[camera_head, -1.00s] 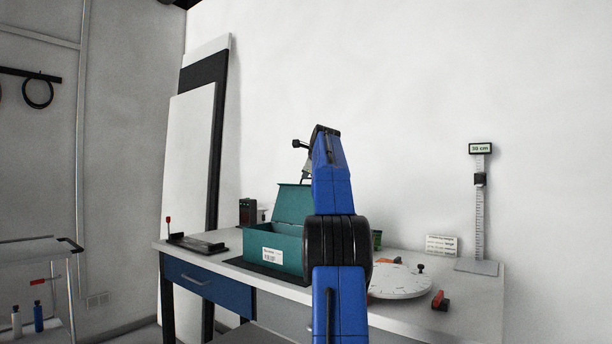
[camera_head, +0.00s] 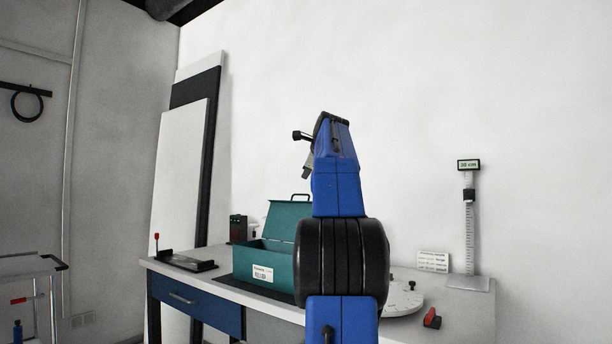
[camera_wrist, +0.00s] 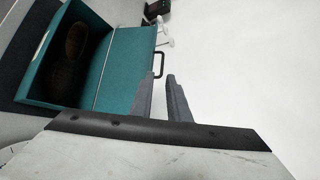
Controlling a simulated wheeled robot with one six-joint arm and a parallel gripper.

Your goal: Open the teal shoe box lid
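The teal shoe box (camera_head: 262,260) stands on the workbench with a white label on its front. Its lid (camera_head: 287,220) is raised and leans back, with a dark handle (camera_head: 300,197) at its top edge. In the wrist view, the open box (camera_wrist: 38,85) is at the left, with a brown oval object (camera_wrist: 75,42) inside. The lid (camera_wrist: 125,65) and its handle (camera_wrist: 158,66) also show there. My gripper (camera_wrist: 160,77) is open, its fingertips close to the handle, with a gap between them. I cannot tell whether either finger touches the handle.
A white round turntable (camera_head: 402,301) and a red-and-black block (camera_head: 432,318) are right of my arm. A height gauge (camera_head: 469,225) stands at the bench's right end. A black tray device (camera_head: 187,261) is left of the box. My arm hides the bench middle.

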